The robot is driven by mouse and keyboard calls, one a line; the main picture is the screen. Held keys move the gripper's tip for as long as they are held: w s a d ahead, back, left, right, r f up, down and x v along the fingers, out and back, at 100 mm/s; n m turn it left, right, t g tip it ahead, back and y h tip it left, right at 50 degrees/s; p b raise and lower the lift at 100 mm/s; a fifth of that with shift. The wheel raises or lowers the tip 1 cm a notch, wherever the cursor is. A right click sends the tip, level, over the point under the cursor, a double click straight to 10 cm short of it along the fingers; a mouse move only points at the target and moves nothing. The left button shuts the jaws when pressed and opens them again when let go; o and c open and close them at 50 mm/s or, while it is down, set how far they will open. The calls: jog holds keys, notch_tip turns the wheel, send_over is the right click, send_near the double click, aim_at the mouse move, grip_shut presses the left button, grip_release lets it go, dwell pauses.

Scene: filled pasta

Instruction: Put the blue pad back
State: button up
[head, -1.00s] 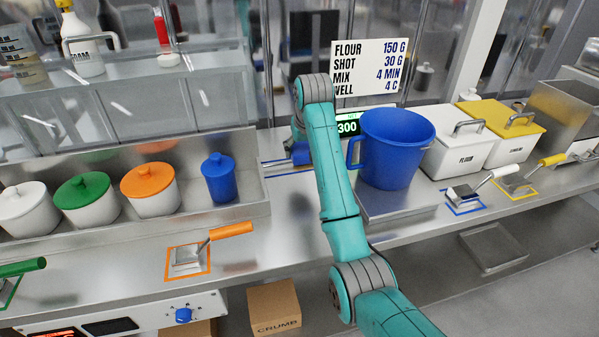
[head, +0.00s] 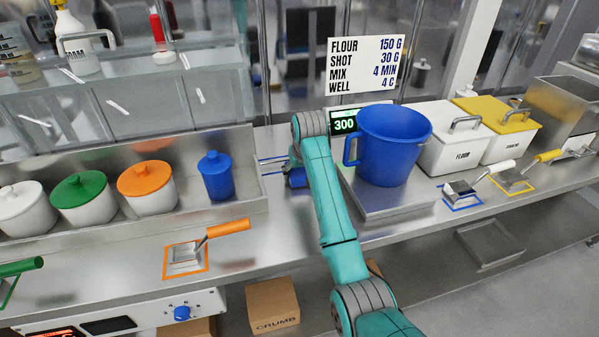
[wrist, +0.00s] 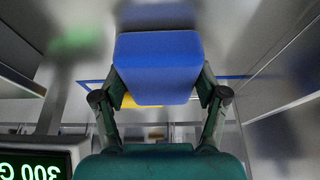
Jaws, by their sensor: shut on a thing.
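The blue pad (wrist: 157,62) is between the fingers of my gripper (wrist: 160,85) in the wrist view, and the gripper is shut on it. A bit of yellow shows just below the pad there; I cannot tell what it is. In the head view the pad (head: 296,178) shows as a small blue patch beside my arm, left of the scale, with my gripper mostly hidden behind the arm. A blue outline (head: 270,159) is marked on the counter just left of it. A blue line (wrist: 236,77) also shows behind the pad in the wrist view. I cannot tell whether the pad touches the counter.
A blue jug (head: 392,146) stands on the scale (head: 385,203), right of my arm; its display (head: 344,124) reads 300. A blue lidded pot (head: 216,177) stands to the left in a steel tray. An orange-handled scoop (head: 222,231) lies at the front left. White bins stand right.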

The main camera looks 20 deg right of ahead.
jog(key=shift+f, duration=0.1)
jog(key=o, duration=1.1)
jog(key=v, duration=1.2)
